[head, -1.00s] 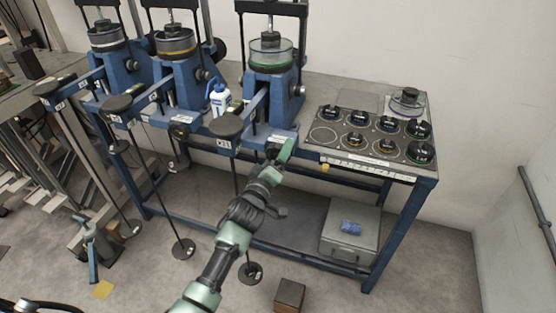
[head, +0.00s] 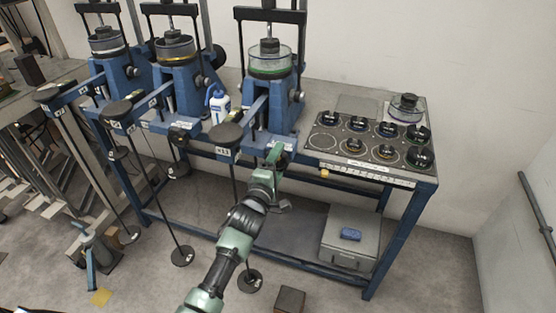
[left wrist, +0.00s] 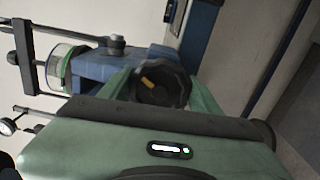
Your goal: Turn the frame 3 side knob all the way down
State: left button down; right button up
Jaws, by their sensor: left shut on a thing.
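The right-hand blue lever frame (head: 270,100) carries a clear dish with a green band. Its black side knob with a yellow mark shows in the left wrist view (left wrist: 162,84), and in the head view it is mostly hidden by my gripper. My left gripper (head: 275,156) is at the front of this frame, with its green fingers on both sides of the knob, shut on it. In the left wrist view the yellow mark slants between the fingers. My right gripper is not in view.
Two similar lever frames (head: 172,85) stand to the left. A white and blue bottle (head: 218,104) stands between frames. A panel with several black-topped weights (head: 386,152) is at right. Hanging rods with discs (head: 182,255) and a grey box (head: 350,252) are below.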

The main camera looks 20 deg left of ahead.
pick_arm(q)
jog(key=shift+a+r+n+p, duration=0.2)
jog(key=shift+a+n+p, duration=0.1)
jog(key=shift+n, duration=0.7)
jog(key=c, duration=0.6)
grip_release()
jog(key=shift+f, duration=0.2)
jog(key=shift+o, duration=1)
jog(key=shift+a, duration=0.15)
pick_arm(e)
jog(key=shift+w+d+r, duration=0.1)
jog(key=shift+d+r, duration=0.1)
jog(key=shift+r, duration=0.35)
pick_arm(q)
jog(key=shift+s, duration=0.2)
jog(key=s+p, duration=0.3)
jog(key=s, duration=0.2)
jog(key=shift+s+p, duration=0.25)
jog(key=shift+p, duration=0.15)
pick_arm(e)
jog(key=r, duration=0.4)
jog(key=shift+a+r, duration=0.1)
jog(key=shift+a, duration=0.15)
